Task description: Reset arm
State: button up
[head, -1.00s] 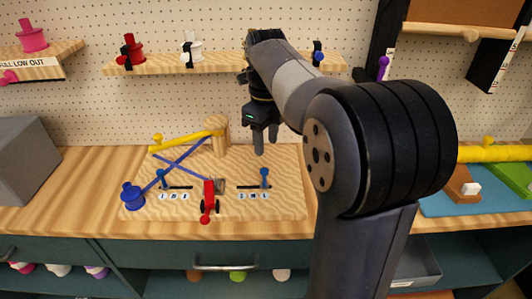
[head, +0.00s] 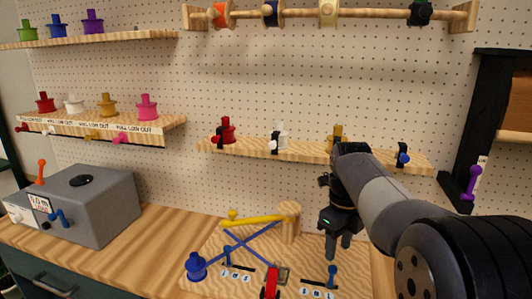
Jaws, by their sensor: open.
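My gripper (head: 338,246) hangs from my arm on the right of the head view, fingers pointing down. Its two fingers are apart with nothing between them. It is above the right side of a wooden board (head: 215,277) on the counter, to the right of a wooden post (head: 289,222). The board also bears a yellow bar (head: 252,221), crossed blue sticks (head: 262,232), a blue spool-shaped piece (head: 196,266), a red lever (head: 270,284) and a blue-knobbed lever (head: 332,275). My arm hides part of the right side.
A grey box (head: 88,205) with levers stands at the left of the counter (head: 160,240). Behind, a shelf (head: 300,151) with coloured pieces is fixed to the pegboard, close to my arm. A rod (head: 300,13) with spools is higher up. Bare counter lies between box and board.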

aim_at(335, 268)
notch_tip(335, 268, down, 6)
jog(key=shift+r, duration=0.25)
jog(key=a, duration=0.1)
jog(key=w+a+b, duration=0.1)
jog(key=shift+a+f, duration=0.25)
jog(key=shift+a, duration=0.1)
jog(key=shift+a+r, duration=0.1)
jog(key=shift+a, duration=0.2)
